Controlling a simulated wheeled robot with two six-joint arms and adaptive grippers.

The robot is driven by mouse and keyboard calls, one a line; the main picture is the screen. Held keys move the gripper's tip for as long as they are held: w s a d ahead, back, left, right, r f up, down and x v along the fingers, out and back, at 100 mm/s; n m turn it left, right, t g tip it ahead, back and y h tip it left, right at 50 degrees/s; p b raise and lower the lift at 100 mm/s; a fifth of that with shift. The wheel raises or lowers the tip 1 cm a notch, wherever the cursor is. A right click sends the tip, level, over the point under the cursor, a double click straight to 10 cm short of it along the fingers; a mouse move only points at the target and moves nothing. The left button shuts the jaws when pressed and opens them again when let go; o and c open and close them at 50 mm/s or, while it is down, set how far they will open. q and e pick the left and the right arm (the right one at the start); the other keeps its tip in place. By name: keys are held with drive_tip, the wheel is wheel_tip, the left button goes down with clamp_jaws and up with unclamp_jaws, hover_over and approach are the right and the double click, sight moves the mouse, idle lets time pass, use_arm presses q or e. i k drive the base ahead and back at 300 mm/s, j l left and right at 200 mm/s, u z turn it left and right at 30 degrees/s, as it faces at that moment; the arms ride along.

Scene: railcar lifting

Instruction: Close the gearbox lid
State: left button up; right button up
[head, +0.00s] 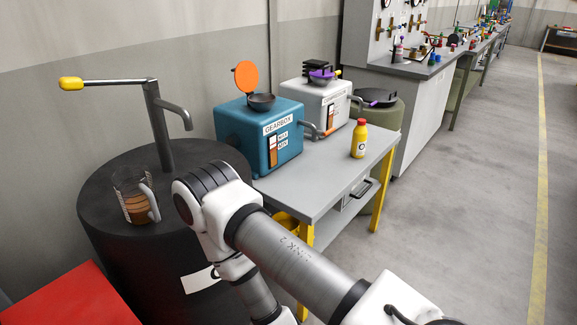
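The gearbox is a teal box labelled GEARBOX (259,140) on the grey workbench. Its round orange lid (246,77) stands open, upright at the back left of the dark round filler opening (262,101) on top. A level gauge (272,151) is on its front face. One of my arms crosses the lower middle of the head view, in front of the drum and bench. No gripper shows; both are outside the picture or hidden.
A yellow bottle with a red cap (359,140) stands on the workbench (335,175). A white box (318,105) stands behind the gearbox. At left, a black drum (105,200) carries a hand pump (160,120) and a jug of brown liquid (134,200). Open floor lies right.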

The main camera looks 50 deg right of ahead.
sight(246, 75)
drive_tip(key=z, duration=1.4)
